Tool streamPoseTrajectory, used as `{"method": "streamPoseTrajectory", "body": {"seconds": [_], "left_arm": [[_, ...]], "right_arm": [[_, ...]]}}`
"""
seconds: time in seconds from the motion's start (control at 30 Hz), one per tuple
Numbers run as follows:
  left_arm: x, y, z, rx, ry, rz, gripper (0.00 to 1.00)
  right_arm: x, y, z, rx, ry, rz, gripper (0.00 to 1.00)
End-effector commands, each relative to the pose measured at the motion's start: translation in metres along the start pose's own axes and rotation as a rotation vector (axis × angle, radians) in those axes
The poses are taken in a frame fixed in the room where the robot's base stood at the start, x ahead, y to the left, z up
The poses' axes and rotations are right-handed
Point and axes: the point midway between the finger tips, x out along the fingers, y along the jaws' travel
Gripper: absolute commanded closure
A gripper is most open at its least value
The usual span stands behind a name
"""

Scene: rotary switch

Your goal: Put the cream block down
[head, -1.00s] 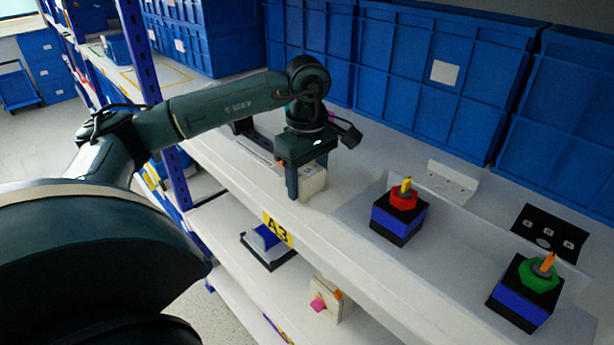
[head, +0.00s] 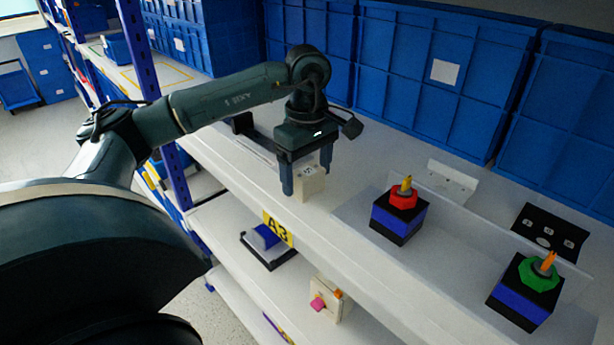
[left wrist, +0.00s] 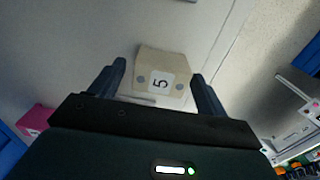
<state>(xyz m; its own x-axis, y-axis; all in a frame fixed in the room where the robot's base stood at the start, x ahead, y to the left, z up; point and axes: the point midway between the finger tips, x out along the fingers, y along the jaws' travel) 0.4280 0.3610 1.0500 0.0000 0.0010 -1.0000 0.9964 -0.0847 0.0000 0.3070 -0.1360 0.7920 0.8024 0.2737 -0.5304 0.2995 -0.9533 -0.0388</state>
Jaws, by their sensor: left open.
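The cream block (head: 309,184) stands on the white shelf top near its front edge, above the A3 label. It also shows in the left wrist view (left wrist: 150,62), with a white "5" label and grey round spots on its face. My left gripper (head: 306,180) is above the block, pointing down, with one finger on each side of it. The jaws are open, and the left wrist view shows gaps between the fingers (left wrist: 158,70) and the block. My right gripper is not in view.
A switch box with a red knob (head: 403,200) and one with a green knob (head: 539,275) stand to the right. Blue crates (head: 420,75) line the back. A black panel (head: 550,234) lies at the right. A cream box (head: 325,298) sits on the lower shelf.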

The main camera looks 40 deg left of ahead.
Motion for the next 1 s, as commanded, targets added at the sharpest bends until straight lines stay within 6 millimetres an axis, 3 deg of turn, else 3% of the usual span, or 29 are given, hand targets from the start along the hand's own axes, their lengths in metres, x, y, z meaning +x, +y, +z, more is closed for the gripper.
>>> {"method": "streamPoseTrajectory", "body": {"seconds": [0.27, 0.43, 0.6, 1.0], "left_arm": [[-0.061, 0.001, 0.001, 0.002, -0.001, 0.006, 0.24], [-0.095, 0.0, 0.0, 0.0, 0.001, 0.003, 0.24], [-0.106, 0.0, 0.0, 0.0, 0.0, 0.001, 0.24], [-0.106, 0.0, 0.0, 0.0, 0.0, -0.001, 0.24]], "right_arm": [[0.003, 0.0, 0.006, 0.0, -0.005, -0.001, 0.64], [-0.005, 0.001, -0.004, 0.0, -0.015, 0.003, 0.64], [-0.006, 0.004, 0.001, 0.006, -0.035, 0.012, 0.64], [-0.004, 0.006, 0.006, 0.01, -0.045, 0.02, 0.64]]}}
